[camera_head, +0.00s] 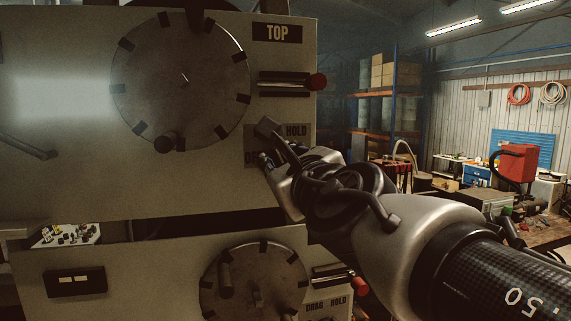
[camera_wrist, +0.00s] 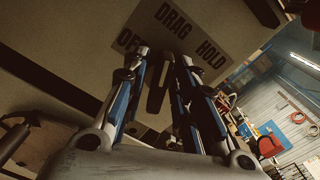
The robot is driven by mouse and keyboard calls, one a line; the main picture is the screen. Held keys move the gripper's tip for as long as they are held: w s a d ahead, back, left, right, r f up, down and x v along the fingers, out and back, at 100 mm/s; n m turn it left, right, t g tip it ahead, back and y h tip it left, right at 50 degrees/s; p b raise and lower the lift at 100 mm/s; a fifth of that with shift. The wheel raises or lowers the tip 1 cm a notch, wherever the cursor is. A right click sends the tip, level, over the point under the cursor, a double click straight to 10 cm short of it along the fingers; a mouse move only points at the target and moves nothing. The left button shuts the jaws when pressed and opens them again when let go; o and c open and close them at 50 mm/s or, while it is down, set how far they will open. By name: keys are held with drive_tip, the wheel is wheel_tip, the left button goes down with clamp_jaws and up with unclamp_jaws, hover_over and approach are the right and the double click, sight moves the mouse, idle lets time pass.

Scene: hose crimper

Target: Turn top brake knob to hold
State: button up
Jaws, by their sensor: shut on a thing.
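In the wrist view the plate (camera_wrist: 184,38) shows DRAG, HOLD and OFF. The dark top brake knob (camera_head: 267,127) stands in front of the plate and covers part of its lettering. It also shows as a dark bar between my fingers in the wrist view (camera_wrist: 157,88). My gripper (camera_head: 277,160) is shut on the knob (camera_wrist: 163,66). Which word the knob points to is not clear.
A large round disc (camera_head: 195,75) with a crank handle is left of the knob. A red-tipped lever (camera_head: 290,82) sticks out just above. A lower disc (camera_head: 250,285) and another red-tipped lever (camera_head: 357,285) are below. Open workshop space lies to the right.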

drive_tip(key=m, duration=0.6)
drive_tip(key=shift+d+b, duration=0.1)
drive_tip(key=shift+b, duration=0.3)
drive_tip(key=m, duration=0.5)
drive_tip(key=shift+d, duration=0.1)
drive_tip(key=o, duration=0.8)
drive_tip(key=shift+w, duration=0.15)
drive_tip(key=shift+c, duration=0.2)
